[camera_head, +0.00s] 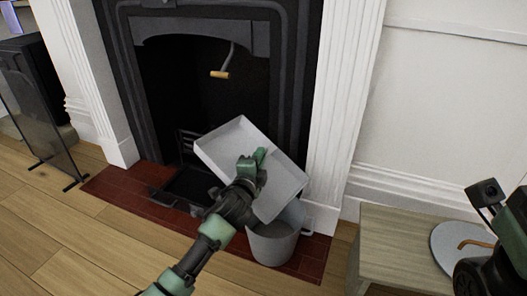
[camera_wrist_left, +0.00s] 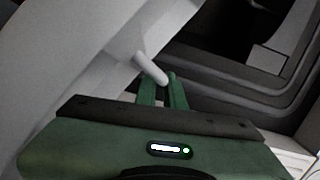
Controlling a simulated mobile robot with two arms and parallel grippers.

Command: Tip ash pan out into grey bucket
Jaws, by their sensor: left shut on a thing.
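The ash pan (camera_head: 283,182) is a pale grey rectangular tray, tilted steeply with its lower right end down over the bucket. My left gripper (camera_head: 254,168) is shut on its handle, which shows as a pale rod between the green fingers in the left wrist view (camera_wrist_left: 150,68). I cannot make out loose ash in the pan. The grey bucket (camera_head: 272,248) stands upright on the red hearth, below the pan. The pan hides part of its mouth, so its contents are hard to tell. Only part of my right arm shows at the right edge; its fingers are not visible.
The black fireplace (camera_head: 200,30) with a low grate stands behind the pan, between white pilasters (camera_head: 345,90). A wooden table (camera_head: 390,235) with a grey disc (camera_head: 455,245) is right of the bucket. A dark glass screen (camera_head: 45,125) stands left. Wooden floor (camera_head: 60,240) is clear front left.

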